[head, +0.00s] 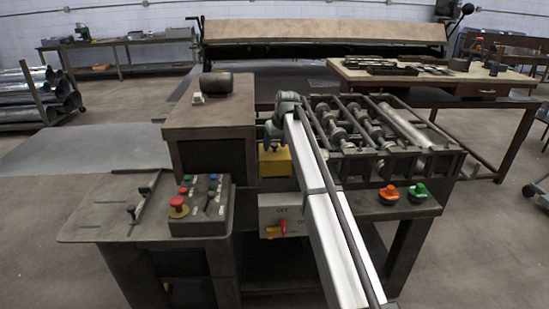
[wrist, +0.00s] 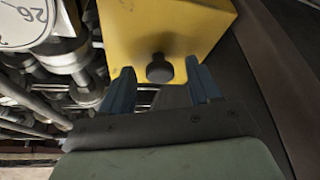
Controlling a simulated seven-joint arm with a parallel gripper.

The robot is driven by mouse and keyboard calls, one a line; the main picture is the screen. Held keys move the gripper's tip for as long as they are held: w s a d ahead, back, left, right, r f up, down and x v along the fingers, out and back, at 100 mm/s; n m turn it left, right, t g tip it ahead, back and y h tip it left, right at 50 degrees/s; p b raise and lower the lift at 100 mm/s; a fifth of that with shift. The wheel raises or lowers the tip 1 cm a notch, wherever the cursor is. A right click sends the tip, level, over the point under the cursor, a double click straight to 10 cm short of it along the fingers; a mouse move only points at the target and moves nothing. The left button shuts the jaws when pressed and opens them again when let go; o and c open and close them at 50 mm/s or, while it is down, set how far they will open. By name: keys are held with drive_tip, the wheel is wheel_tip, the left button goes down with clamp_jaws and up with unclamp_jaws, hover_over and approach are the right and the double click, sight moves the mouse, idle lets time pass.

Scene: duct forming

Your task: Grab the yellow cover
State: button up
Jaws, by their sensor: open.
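The yellow cover (head: 275,161) is a box-like piece in the middle of the machine, between the brown cabinet and the roller section. In the wrist view the cover (wrist: 160,28) fills the top middle, with a dark round knob (wrist: 159,69) on its near face. My gripper (wrist: 163,80) is open, with one blue finger on each side of the knob. I cannot tell whether either finger touches it. In the head view my gripper (head: 272,136) is at the cover's top, and my arm hides part of the cover's right side.
The brown cabinet (head: 210,118) stands close on the left. The roller section (head: 375,125) is close on the right. A control box with buttons (head: 200,205) sits at the front left, and a switch box (head: 283,215) is below the cover. Orange (head: 389,192) and green (head: 418,190) knobs are at the right.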

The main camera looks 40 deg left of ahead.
clamp_jaws()
idle(0.5)
idle(0.3)
